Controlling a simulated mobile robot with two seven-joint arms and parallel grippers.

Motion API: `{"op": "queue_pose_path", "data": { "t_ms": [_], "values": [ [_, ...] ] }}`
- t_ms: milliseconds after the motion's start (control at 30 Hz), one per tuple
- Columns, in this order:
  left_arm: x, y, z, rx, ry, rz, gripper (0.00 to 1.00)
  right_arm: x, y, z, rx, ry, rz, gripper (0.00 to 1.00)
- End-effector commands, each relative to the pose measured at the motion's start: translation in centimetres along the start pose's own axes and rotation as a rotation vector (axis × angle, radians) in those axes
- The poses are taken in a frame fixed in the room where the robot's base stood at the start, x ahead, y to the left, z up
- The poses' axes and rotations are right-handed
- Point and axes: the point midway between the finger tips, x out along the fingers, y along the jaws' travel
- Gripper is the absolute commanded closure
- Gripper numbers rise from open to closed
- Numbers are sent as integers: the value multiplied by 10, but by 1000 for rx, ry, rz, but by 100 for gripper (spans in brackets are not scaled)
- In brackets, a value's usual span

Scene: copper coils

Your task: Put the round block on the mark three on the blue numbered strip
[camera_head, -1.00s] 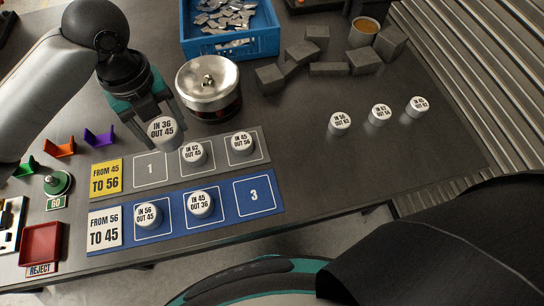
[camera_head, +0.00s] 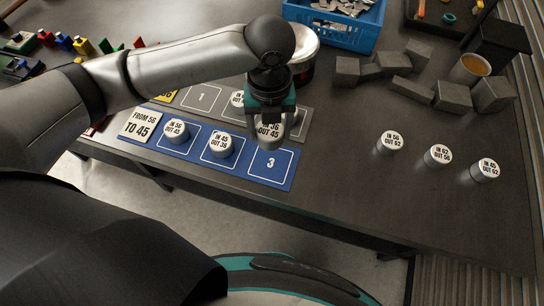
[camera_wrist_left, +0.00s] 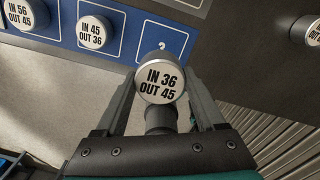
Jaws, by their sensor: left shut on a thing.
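My left gripper (camera_head: 271,135) is shut on a round white-topped block (camera_head: 268,131) labelled IN 36 OUT 45. It holds the block at the upper edge of square 3 on the blue numbered strip (camera_head: 201,166); I cannot tell the height. The 3 shows clear below the block in the head view. The held block (camera_wrist_left: 160,82) also shows between the fingers in the left wrist view, partly covering square 3. Round blocks IN 56 OUT 45 (camera_head: 176,131) and IN 45 OUT 36 (camera_head: 221,144) stand on the strip's first two squares. My right gripper is not in view.
The grey strip (camera_head: 203,98) lies behind the blue one, partly hidden by my arm. Three round blocks (camera_head: 390,142) stand to the right. Dark grey blocks (camera_head: 411,89), a cup (camera_head: 469,69) and a blue crate (camera_head: 331,34) are farther back.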

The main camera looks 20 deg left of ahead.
Motion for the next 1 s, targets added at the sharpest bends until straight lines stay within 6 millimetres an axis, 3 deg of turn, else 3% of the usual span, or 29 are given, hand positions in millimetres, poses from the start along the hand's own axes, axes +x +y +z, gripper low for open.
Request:
{"op": "queue_pose_path", "data": {
  "t_ms": [100,233,467,733,1000],
  "values": [
    [35,0,-1,0,2,2,99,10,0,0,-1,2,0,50],
    [58,0,0,1,1,0,99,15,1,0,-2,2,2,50],
    [75,-1,0,1,-1,-1,99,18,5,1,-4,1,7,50],
    [112,0,0,0,0,0,99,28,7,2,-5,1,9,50],
    [112,-1,0,2,-2,-2,99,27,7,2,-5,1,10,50]
  ]
}}
